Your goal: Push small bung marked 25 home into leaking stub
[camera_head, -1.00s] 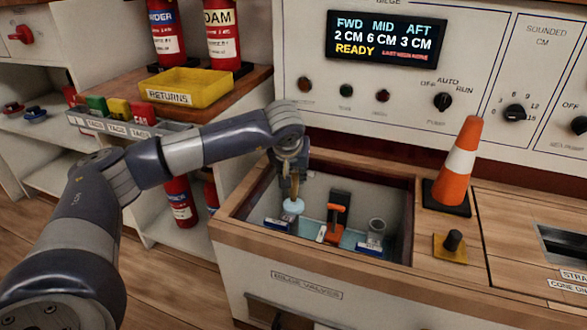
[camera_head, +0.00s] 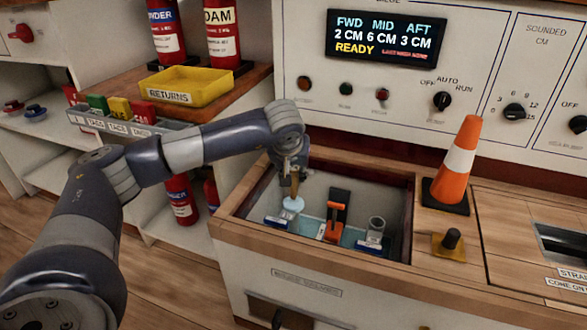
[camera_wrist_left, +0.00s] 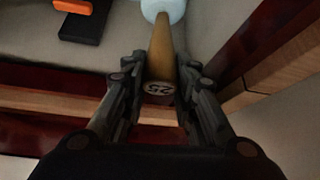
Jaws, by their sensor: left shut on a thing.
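My left gripper (camera_head: 293,170) is inside the open well and is shut on a tan tapered bung (camera_wrist_left: 161,58) marked 25. The mark faces the left wrist camera. The bung also shows in the head view (camera_head: 294,187), roughly upright. Its narrow end meets or nearly meets a pale blue rounded top (camera_head: 293,203) at the left stub, also seen in the left wrist view (camera_wrist_left: 163,10). The stub's mouth and how deep the bung sits are hidden. My right gripper is not in view.
The well's wooden rim (camera_head: 300,245) surrounds the gripper. An orange-handled valve (camera_head: 334,222) and a grey open stub (camera_head: 376,226) stand to the right. A traffic cone (camera_head: 459,165) and a black knob on a yellow plate (camera_head: 451,240) are outside the rim.

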